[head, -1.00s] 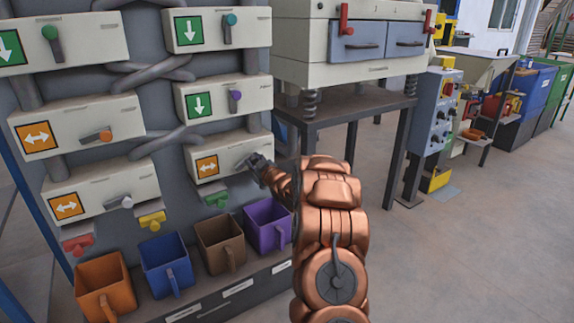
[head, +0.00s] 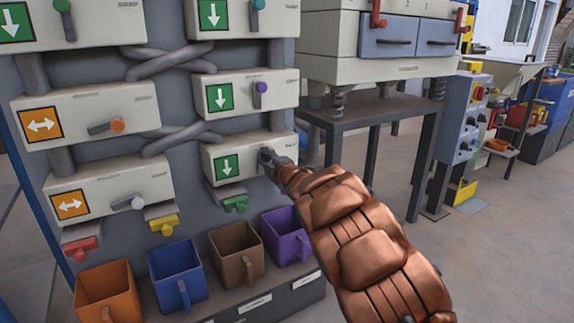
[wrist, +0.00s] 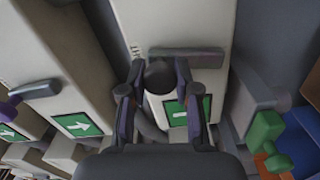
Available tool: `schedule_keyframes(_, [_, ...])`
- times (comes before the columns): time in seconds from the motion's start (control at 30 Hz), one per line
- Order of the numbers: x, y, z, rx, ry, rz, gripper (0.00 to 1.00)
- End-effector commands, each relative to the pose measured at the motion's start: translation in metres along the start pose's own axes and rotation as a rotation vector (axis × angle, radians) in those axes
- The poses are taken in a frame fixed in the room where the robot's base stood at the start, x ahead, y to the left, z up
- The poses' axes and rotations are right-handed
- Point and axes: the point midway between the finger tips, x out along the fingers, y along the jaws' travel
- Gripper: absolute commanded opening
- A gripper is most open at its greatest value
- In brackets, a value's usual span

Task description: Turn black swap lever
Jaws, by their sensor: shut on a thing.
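The black swap lever (wrist: 158,76) shows in the wrist view as a dark round knob between my two fingers. It sits on the lowest right box (head: 240,160) of the panel, next to a green sign with a white down arrow (head: 227,167). My gripper (head: 268,160) is at the right part of this box, shut on the lever. In the head view, my gripper mostly hides the lever. In the wrist view, my gripper (wrist: 160,90) has one finger on each side of the knob.
Other boxes carry levers with orange (head: 118,125), white (head: 136,203) and purple (head: 261,87) knobs. Orange (head: 108,292), blue (head: 178,275), brown (head: 237,252) and purple (head: 287,237) bins stand below. A table (head: 380,110) stands right of the panel. Open floor lies to the right.

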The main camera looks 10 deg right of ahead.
Motion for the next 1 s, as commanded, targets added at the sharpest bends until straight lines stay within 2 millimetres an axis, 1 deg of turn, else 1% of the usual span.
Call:
schedule_keyframes(0.03, [0.001,-0.004,-0.004,-0.033,0.005,-0.001,0.0])
schedule_keyframes(0.1, [0.001,-0.004,-0.008,-0.071,0.007,-0.001,0.0])
schedule_keyframes(0.4, [0.001,-0.004,-0.013,-0.169,0.006,-0.003,0.0])
schedule_keyframes(0.9, [0.001,-0.003,-0.014,-0.187,0.007,-0.002,0.0])
schedule_keyframes(0.93, [0.001,-0.003,-0.014,-0.187,0.007,-0.002,0.32])
schedule_keyframes(1.0, [0.001,-0.003,-0.014,-0.187,0.007,-0.001,0.39])
